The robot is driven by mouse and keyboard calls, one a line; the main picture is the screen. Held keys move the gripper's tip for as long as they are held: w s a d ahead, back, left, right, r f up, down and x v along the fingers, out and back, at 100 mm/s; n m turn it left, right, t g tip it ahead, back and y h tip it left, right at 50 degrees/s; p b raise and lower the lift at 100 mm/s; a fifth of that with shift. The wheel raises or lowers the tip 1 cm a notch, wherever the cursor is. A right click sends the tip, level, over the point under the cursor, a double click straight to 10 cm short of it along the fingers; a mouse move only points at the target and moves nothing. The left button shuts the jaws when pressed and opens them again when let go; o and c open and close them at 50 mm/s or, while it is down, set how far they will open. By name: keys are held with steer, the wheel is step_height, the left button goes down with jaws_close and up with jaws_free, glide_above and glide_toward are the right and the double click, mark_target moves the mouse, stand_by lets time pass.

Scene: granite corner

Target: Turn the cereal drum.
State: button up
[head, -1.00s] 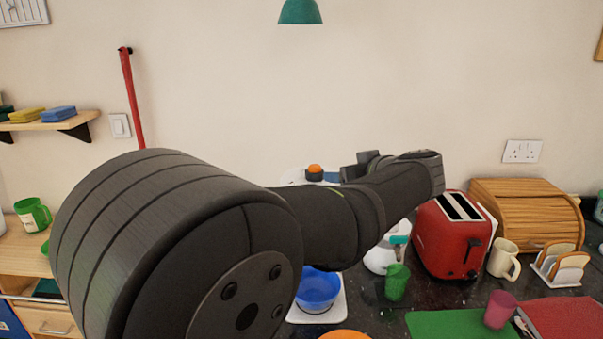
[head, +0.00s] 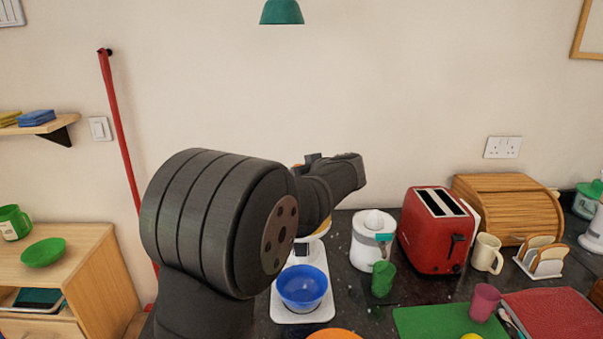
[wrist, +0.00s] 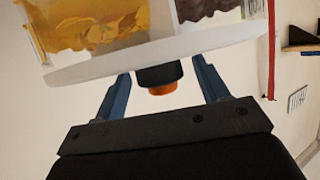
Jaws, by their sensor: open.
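The cereal drum (wrist: 150,52) fills the top of the wrist view. It has a pale rim and clear compartments with yellow flakes and brown cereal. A black knob (wrist: 159,75) with an orange end sticks out from the rim. My gripper (wrist: 161,74) is open, with one blue finger on each side of the knob and visible gaps to both. The fingertips are partly hidden at the rim, so I cannot tell how far they reach past the knob. In the head view my arm hides most of the drum and the gripper.
A blue bowl (head: 302,287) sits on a white scale. A white juicer (head: 372,240), green cup (head: 383,279), red toaster (head: 436,231) and wooden bread bin (head: 508,209) stand to the right.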

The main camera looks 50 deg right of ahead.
steer(key=shift+c, duration=0.4)
steer(key=c, duration=1.3)
steer(key=shift+h, duration=0.3)
steer(key=m+g+h, duration=0.2)
steer(key=m+h, duration=0.1)
steer(key=shift+w+a+m, duration=0.15)
steer(key=shift+a+m, duration=0.15)
steer(key=shift+m+g+h, duration=0.7)
steer(key=shift+m+h, duration=0.2)
steer(key=shift+m+g+h, duration=0.3)
steer(key=shift+m+g, duration=0.2)
